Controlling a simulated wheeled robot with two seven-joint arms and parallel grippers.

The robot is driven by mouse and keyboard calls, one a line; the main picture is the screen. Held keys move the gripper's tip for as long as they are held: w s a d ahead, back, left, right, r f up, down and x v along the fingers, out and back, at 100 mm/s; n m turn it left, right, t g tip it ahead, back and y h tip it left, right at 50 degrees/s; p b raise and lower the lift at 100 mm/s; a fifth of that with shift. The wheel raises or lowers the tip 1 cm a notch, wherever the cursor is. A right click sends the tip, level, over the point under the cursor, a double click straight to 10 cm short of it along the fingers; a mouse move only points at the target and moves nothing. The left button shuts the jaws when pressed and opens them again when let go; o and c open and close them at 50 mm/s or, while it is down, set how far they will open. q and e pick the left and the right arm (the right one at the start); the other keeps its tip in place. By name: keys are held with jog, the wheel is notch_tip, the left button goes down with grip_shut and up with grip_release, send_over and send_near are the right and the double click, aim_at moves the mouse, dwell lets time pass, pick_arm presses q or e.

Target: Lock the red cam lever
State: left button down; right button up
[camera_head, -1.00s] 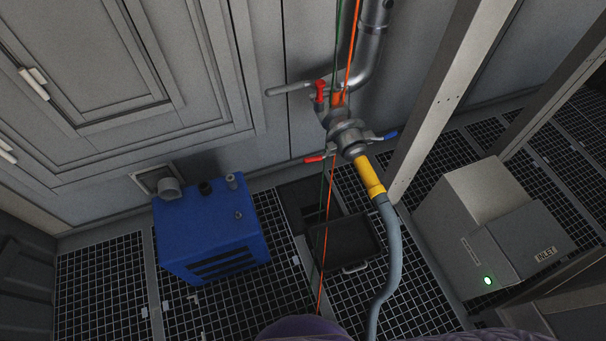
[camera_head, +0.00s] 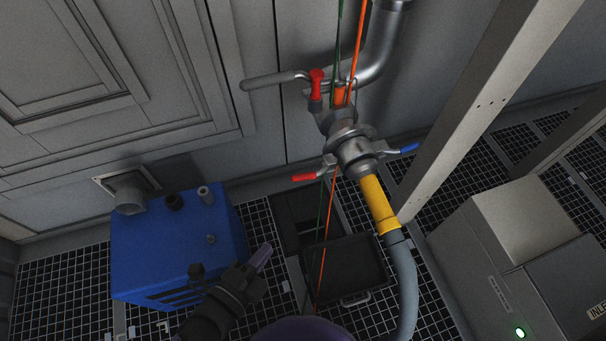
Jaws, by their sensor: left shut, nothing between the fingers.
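The red cam lever (camera_head: 304,177) sticks out to the left of the grey metal coupling (camera_head: 354,152), its grip well away from the coupling body. A blue-tipped cam lever (camera_head: 403,149) sticks out to the right of the same coupling. The yellow hose end (camera_head: 379,204) sits under the coupling, with a grey hose (camera_head: 404,285) running down from it. My left gripper (camera_head: 264,252) is shut and empty, below and left of the red lever and apart from it. My right gripper is not in view.
A blue box (camera_head: 180,245) stands on the grating at left, behind my left arm. A red-handled valve (camera_head: 317,84) sits above the coupling. Thin green and orange lines (camera_head: 328,230) run past it. An open black case (camera_head: 345,268) lies below. A post (camera_head: 480,110) rises at right.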

pick_arm(q)
jog(key=shift+w+d+r+m+t+h, duration=0.15)
jog(key=shift+w+d+r+m+h, duration=0.2)
jog(key=shift+d+r+m, duration=0.15)
jog(key=shift+w+d+r+m+t+h, duration=0.15)
jog(key=shift+w+d+r+m+h, duration=0.25)
jog(key=shift+r+m, duration=0.15)
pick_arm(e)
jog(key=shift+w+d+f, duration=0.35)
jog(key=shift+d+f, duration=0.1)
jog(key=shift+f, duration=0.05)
pick_arm(q)
jog(key=b, duration=0.6)
send_near(309, 178)
jog(key=s+d+r+x, duration=0.1)
jog(key=x, duration=0.5)
jog(key=shift+w+a+f, duration=0.25)
jog(key=shift+w+f, duration=0.35)
jog(key=shift+w, duration=0.05)
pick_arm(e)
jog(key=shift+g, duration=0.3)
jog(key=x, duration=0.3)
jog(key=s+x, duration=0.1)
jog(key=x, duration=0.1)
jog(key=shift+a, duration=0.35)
pick_arm(q)
jog(key=shift+a, duration=0.1)
